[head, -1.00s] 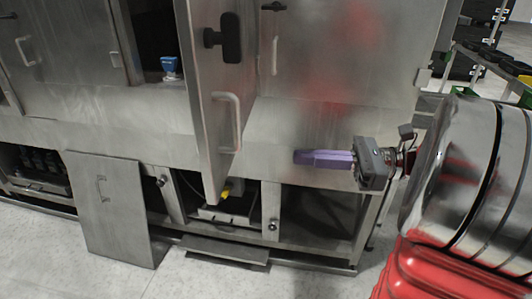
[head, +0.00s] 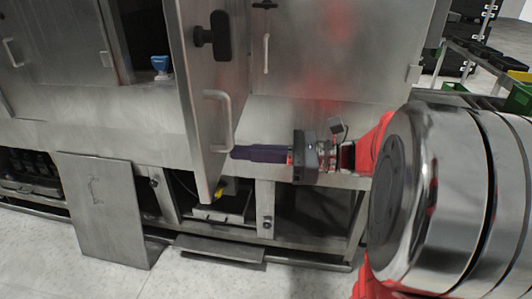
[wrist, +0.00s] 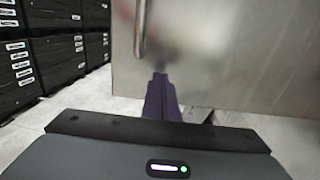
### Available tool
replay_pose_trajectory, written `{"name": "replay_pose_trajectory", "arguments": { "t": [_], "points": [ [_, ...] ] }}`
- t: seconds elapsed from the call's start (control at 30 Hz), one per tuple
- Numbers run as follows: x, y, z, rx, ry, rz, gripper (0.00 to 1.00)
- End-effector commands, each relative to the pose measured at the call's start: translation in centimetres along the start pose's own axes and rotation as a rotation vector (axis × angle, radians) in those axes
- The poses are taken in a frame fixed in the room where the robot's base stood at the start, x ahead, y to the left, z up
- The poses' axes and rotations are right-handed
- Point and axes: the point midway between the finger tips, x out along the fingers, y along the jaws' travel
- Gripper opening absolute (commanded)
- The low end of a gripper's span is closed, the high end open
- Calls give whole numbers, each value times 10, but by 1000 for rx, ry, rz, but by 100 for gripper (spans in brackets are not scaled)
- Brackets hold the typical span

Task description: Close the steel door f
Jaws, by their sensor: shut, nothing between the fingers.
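The steel door (head: 200,85) stands open, swung out from the steel cabinet toward me. It carries a bar handle (head: 217,120) and a black latch knob (head: 219,36). My gripper (head: 235,152), with purple fingers, is shut and empty. Its tips are at the door's lower part, just below the handle; I cannot tell whether they touch. In the wrist view the door's metal face (wrist: 230,55) fills the right side, with the handle (wrist: 140,28) above the fingers (wrist: 160,80).
A closed steel panel (head: 330,50) lies right of the door. Below, a loose panel (head: 105,210) leans on the cabinet's base and a flat plate (head: 220,248) lies low. Black crates (wrist: 65,60) stand left in the wrist view.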

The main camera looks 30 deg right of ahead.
Motion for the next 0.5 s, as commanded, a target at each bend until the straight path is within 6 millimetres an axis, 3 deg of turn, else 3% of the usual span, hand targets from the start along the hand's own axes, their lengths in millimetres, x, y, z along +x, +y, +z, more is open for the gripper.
{"name": "replay_pose_trajectory", "arguments": {
  "t": [0.2, 0.5],
  "points": [
    [20, 0, 0, 0, 0, 2, 0],
    [24, 0, 0, 0, -1, 0, 0]
  ]
}}
